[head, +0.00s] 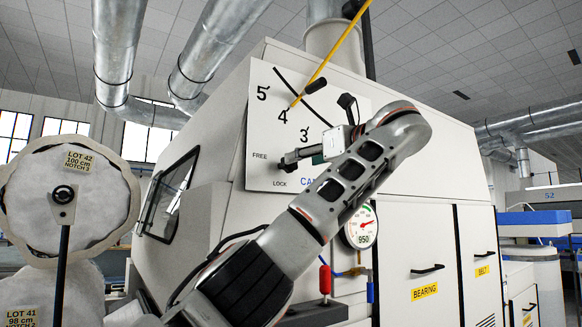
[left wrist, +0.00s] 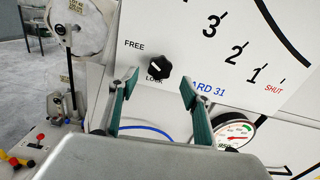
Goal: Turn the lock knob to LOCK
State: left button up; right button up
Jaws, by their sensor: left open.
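The lock knob (left wrist: 159,68) is a small black knob on the white dial panel (left wrist: 225,75). In the left wrist view it shows between the words FREE, up and left of it, and LOCK, just below it. I cannot tell for sure which word it points at. My left gripper (left wrist: 160,79) is open, its two green-padded fingers on either side of the knob in the picture, apart from it. In the head view the left gripper (head: 293,158) is at the panel's lower left, over the knob's place, so the knob is hard to make out there. My right gripper is not in view.
A yellow pointer (head: 330,63) crosses the numbered scale above the knob. A round gauge (head: 361,228) and a red-handled part (head: 325,279) are below the panel. Wrapped rolls (head: 68,195) stand at the left. Cabinet doors (head: 423,262) are at the right.

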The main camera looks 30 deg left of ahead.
pick_arm(q)
jog(key=p+x, duration=0.1)
jog(key=x, duration=0.5)
jog(key=shift+a+r+p, duration=0.1)
jog(key=shift+a+p, duration=0.25)
jog(key=shift+a, duration=0.1)
jog(key=shift+w+a, duration=0.35)
jog(key=shift+a, duration=0.05)
jog(key=c, duration=1.1)
